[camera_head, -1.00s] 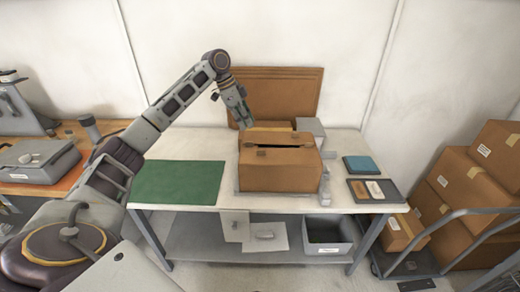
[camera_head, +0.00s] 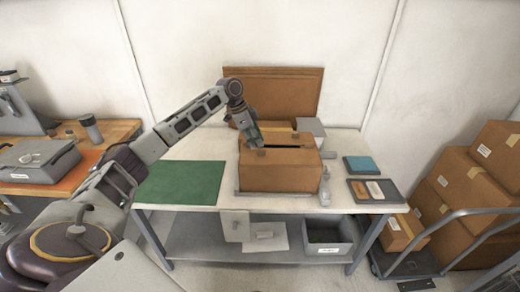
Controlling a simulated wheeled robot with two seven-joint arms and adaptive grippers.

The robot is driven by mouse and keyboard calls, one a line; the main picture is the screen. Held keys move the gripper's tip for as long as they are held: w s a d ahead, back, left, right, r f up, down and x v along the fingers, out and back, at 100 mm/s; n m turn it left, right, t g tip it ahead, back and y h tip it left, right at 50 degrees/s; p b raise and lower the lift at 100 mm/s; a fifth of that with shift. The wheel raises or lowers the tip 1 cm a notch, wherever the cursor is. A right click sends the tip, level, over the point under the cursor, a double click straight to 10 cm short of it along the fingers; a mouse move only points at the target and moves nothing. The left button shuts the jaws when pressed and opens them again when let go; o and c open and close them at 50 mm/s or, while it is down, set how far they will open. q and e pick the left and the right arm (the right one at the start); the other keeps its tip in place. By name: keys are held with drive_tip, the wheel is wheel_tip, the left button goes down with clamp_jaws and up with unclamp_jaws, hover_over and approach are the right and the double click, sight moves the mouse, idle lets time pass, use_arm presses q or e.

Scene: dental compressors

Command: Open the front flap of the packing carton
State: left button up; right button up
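The brown packing carton (camera_head: 278,180) stands on the white-topped table, behind its front edge. Its front flap (camera_head: 292,156) lies nearly flat over the top, with a small dark tab near its left part. A narrow dark gap shows behind the flap. My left gripper (camera_head: 257,143) points down at the left part of the carton's top, at or just above the flap's rear edge. I cannot tell whether it touches the flap. Its fingers are too small to tell open from shut. My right gripper is out of view.
A green mat (camera_head: 180,183) lies left of the carton. A small bottle (camera_head: 325,190), a dark tray (camera_head: 374,191) and a blue item (camera_head: 361,165) are to its right. A brown board (camera_head: 285,92) stands behind. A grey bin (camera_head: 328,236) sits on the lower shelf.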

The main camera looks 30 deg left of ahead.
sight(260, 149)
use_arm(q)
drive_tip(key=shift+x, duration=2.35)
drive_tip(key=shift+c, duration=0.4)
clamp_jaws()
